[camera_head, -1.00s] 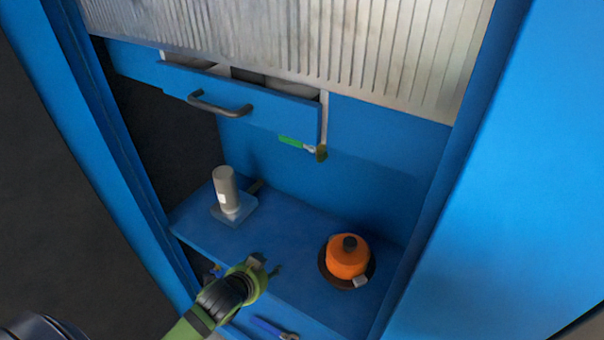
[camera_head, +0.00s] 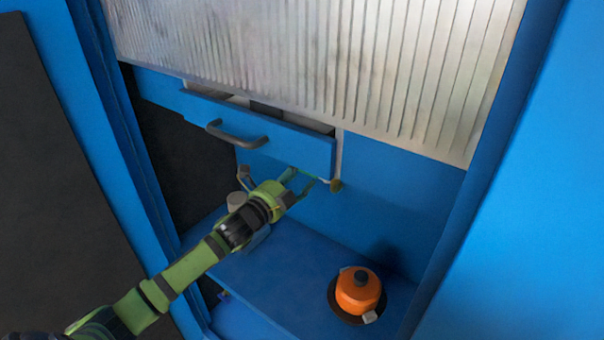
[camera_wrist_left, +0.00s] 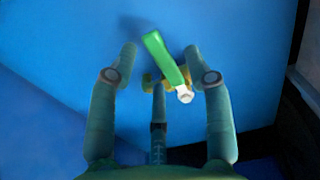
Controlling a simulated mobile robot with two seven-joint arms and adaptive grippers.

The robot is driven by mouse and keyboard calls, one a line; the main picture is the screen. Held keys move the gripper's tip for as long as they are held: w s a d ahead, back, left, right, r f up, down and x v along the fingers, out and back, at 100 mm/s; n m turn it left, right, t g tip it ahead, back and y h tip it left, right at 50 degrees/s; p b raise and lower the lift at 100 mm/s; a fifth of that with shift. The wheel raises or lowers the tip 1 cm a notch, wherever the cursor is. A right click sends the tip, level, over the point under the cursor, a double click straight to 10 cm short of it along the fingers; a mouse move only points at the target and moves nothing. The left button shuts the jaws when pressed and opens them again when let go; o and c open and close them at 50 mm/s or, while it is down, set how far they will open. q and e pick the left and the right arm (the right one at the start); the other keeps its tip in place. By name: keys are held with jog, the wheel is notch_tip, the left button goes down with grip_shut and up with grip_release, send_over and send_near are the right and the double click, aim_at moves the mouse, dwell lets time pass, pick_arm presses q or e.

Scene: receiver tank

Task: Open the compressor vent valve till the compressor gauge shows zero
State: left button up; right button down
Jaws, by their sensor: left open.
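A small valve with a brass body (camera_head: 336,185) hangs below the right end of the drawer. Its green lever (camera_wrist_left: 165,60) shows clearly in the left wrist view, slanting up and left from a pale nut (camera_wrist_left: 185,95). In the head view the lever is mostly hidden behind my left gripper (camera_head: 301,181). I cannot tell how close the fingertips are in depth. No gauge that I can read is in view. My right gripper is not in view.
A blue drawer front (camera_head: 290,143) with a dark handle (camera_head: 236,135) sits just above my gripper. An orange pot-like object (camera_head: 358,291) stands on the blue shelf (camera_head: 290,262). Cabinet walls bound both sides.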

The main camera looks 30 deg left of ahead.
pick_arm(q)
jog(key=shift+w+d, duration=0.15)
jog(key=shift+w, duration=0.6)
grip_shut()
